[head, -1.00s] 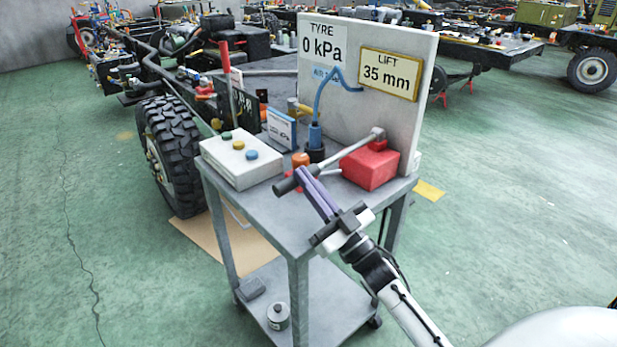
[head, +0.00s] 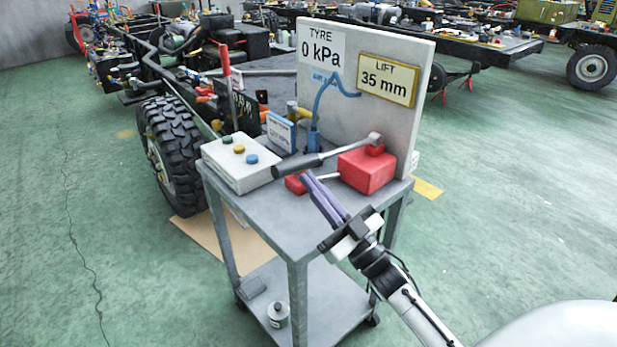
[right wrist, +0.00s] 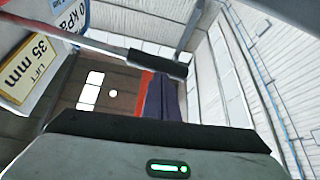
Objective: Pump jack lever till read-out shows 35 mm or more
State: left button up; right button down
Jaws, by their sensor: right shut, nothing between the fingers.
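The red jack pump (head: 366,171) stands on the cart top. Its lever (head: 345,148) slopes from a pivot at the pump's upper right down to a black grip (head: 298,164) at left. The lift read-out (head: 387,80) shows 35 mm; it also shows tilted in the right wrist view (right wrist: 35,70). My right gripper (head: 307,175) has its purple fingers shut and empty, with the tips just below the black grip in the head view. In the right wrist view the fingers (right wrist: 160,97) end close to the grip (right wrist: 157,62); contact is unclear. My left gripper is out of view.
A button box (head: 240,163) stands on the cart's left. A small red piece (head: 296,184) lies near my fingertips. The upright panel (head: 425,110) stands behind the pump, with a tyre read-out (head: 321,50) at 0 kPa. A wheeled chassis is beyond.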

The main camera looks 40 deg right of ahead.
jog(key=v, duration=0.8)
jog(key=shift+b, duration=0.45)
jog(key=shift+f, duration=0.15)
dwell(2.0)
